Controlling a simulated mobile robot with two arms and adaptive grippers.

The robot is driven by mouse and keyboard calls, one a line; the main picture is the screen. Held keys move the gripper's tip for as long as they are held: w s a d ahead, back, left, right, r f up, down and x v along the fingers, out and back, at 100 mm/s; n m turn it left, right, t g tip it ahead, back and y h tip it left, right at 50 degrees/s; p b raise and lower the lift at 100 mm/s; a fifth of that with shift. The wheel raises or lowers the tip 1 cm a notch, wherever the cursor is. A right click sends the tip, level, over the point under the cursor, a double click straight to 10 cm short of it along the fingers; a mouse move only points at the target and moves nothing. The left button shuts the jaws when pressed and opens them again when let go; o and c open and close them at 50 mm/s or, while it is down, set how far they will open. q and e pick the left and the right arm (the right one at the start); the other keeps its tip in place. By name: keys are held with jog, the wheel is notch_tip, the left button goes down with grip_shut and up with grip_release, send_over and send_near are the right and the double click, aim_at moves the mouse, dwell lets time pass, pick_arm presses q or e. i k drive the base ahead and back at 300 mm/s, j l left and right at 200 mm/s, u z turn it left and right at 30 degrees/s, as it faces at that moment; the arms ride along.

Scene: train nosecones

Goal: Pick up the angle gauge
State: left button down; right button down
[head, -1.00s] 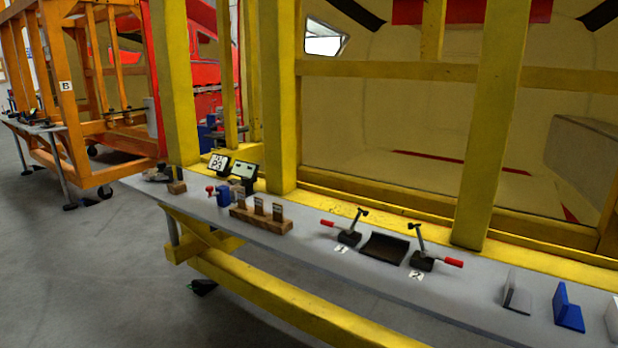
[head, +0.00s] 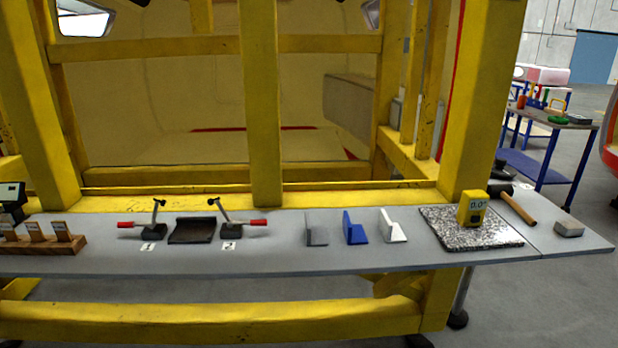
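The angle gauge (head: 472,208) is a small yellow block with a display that appears to read 0.0°. It stands upright on a speckled granite plate (head: 445,229) toward the right end of the grey shelf, in front of a yellow post. Neither of my grippers shows in the head view, so I cannot see their state or where they are relative to the gauge.
On the grey shelf (head: 280,248), left of the plate, stand white (head: 394,228), blue (head: 353,230) and grey (head: 316,230) angle pieces and two red-handled clamps. A hammer (head: 515,204) and a small grey block (head: 568,228) lie to the right. Yellow frame posts rise behind.

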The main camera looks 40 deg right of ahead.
aim_at(473, 202)
jog(key=z, duration=2.15)
jog(key=i+u, duration=0.2)
jog(key=i, duration=0.4)
